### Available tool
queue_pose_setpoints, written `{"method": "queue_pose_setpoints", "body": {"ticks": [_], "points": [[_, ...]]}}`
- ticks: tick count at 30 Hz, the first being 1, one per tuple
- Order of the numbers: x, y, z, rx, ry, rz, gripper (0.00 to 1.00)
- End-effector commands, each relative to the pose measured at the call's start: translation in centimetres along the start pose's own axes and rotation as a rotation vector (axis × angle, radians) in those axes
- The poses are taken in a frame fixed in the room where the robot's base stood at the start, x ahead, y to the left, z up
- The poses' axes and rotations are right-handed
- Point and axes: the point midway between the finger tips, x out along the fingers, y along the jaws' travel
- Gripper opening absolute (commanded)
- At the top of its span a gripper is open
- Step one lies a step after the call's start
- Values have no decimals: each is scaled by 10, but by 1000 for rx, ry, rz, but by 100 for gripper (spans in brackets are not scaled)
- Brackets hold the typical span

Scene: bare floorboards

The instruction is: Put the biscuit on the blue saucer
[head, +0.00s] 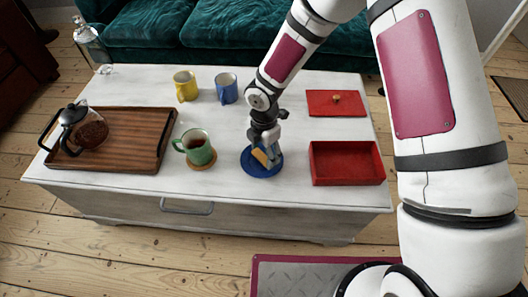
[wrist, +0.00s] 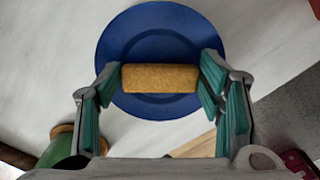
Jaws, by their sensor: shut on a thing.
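The biscuit (wrist: 160,78) is a golden-brown bar between the two fingers of my gripper (wrist: 161,79), which is shut on it. The blue saucer (wrist: 150,105) lies directly behind the biscuit in the wrist view. In the head view my gripper (head: 265,152) points down over the blue saucer (head: 255,171) near the table's front edge, with the biscuit (head: 260,157) partly hidden by the fingers. The biscuit is low over the saucer; I cannot tell whether it touches it.
A green mug (head: 199,150) of dark drink stands on a coaster left of the saucer. An open red box (head: 346,178) is to the right, its lid (head: 320,104) behind. Yellow (head: 185,87) and blue (head: 226,90) mugs stand behind. A wooden tray (head: 140,130) holds a coffee pot (head: 84,128).

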Motion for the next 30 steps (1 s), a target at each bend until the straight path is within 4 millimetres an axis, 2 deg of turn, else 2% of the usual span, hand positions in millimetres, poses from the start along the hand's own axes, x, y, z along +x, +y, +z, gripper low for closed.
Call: {"method": "queue_pose_setpoints", "body": {"ticks": [13,14,16,26,30], "points": [[8,0,0,0,-1,0,48],[7,0,0,1,-1,0,66],[6,0,0,1,-1,0,82],[6,0,0,1,0,0,82],[-2,0,0,1,0,1,82]]}}
